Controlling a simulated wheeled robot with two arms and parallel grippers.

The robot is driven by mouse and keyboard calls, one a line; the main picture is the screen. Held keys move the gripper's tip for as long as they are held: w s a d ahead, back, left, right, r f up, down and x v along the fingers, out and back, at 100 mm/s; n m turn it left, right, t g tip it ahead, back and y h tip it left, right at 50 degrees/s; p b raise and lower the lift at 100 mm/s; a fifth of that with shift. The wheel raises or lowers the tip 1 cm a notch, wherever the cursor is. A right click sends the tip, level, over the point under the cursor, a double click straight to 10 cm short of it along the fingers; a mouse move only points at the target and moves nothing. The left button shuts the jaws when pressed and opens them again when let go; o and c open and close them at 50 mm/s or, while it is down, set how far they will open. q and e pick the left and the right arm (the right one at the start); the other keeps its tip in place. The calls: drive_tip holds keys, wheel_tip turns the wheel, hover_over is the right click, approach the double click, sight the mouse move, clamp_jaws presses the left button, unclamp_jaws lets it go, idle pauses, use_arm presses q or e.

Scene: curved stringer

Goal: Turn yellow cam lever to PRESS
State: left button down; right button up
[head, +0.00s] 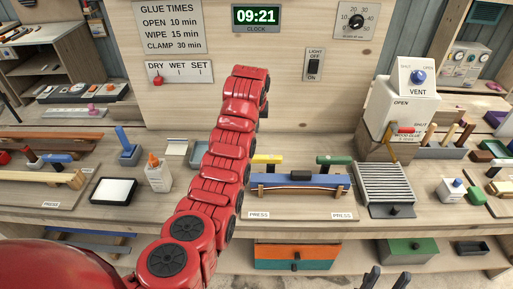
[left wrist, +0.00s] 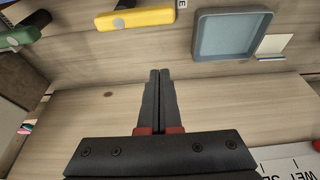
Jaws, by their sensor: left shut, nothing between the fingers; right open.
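The yellow cam lever (head: 265,159) is at the left end of a clamp fixture with a blue bar (head: 300,179); my red left arm partly covers that end. A green lever (head: 334,160) is at the right end. PRESS labels (head: 259,215) are in front of both. In the left wrist view, the yellow lever (left wrist: 140,18) lies beyond the fingertips of my left gripper (left wrist: 160,72), which is shut, empty and apart from it. The left gripper is hidden in the head view. My right gripper (head: 388,280) is open and empty at the bottom edge.
A slatted rack (head: 384,184) stands right of the fixture. A glue bottle (head: 158,175) and a white pad (head: 113,191) stand left of my arm. A wall panel with a light switch (head: 314,65) rises behind. A blue tray (left wrist: 230,35) shows in the left wrist view.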

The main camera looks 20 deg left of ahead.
sight(264, 159)
idle(0.3)
use_arm(q)
drive_tip(key=d+b+x, duration=0.1)
drive_tip(key=b+x, duration=0.1)
drive_tip(key=x, duration=0.9)
drive_tip(key=shift+s+r+p, duration=0.25)
drive_tip(key=shift+s+p, duration=0.8)
drive_tip(key=shift+p, duration=1.2)
drive_tip(key=shift+s+r+p, duration=0.2)
drive_tip(key=shift+s+p, duration=0.85)
drive_tip(key=shift+p, duration=1.15)
